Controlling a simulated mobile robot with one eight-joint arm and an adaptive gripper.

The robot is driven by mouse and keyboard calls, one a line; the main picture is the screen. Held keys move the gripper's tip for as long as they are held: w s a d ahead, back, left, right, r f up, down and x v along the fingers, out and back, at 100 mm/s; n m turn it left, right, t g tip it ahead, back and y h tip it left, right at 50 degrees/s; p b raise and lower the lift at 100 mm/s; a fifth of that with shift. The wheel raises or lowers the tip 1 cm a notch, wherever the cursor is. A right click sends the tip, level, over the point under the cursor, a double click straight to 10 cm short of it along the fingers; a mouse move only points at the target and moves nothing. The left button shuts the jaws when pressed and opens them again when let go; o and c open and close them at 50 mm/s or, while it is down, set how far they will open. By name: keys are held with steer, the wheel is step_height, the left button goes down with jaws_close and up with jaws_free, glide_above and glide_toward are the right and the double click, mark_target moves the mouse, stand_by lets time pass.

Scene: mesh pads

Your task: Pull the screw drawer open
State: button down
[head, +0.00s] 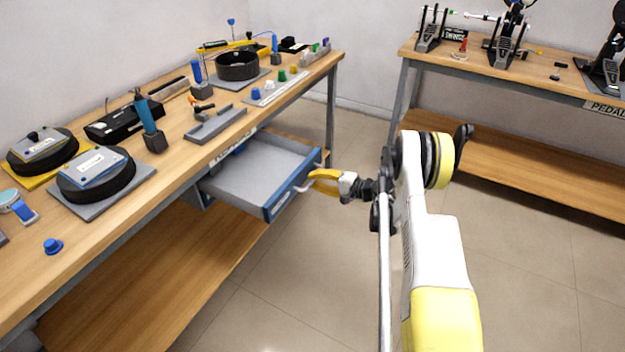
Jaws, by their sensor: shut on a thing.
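The screw drawer (238,178) is a grey tray with a blue front, under the left workbench. It stands pulled out well beyond the bench edge, and its visible floor is mostly bare. A blue item shows at its back, partly under the benchtop. The light handle (303,187) is on the blue front. My gripper (312,182) is at the handle from the right, with its yellow fingers shut on it. The fingers hide part of the handle.
The workbench top (196,178) carries round pads, blue-handled tools, a grey tray and small coloured caps. A lower shelf (150,290) runs beneath. A second bench (540,85) with pedals stands at the back right. The floor (290,290) before the drawer is clear.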

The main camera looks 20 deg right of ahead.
steer(key=c, duration=1.5)
jaws_free()
steer(key=shift+o, duration=0.2)
steer(key=v, duration=1.2)
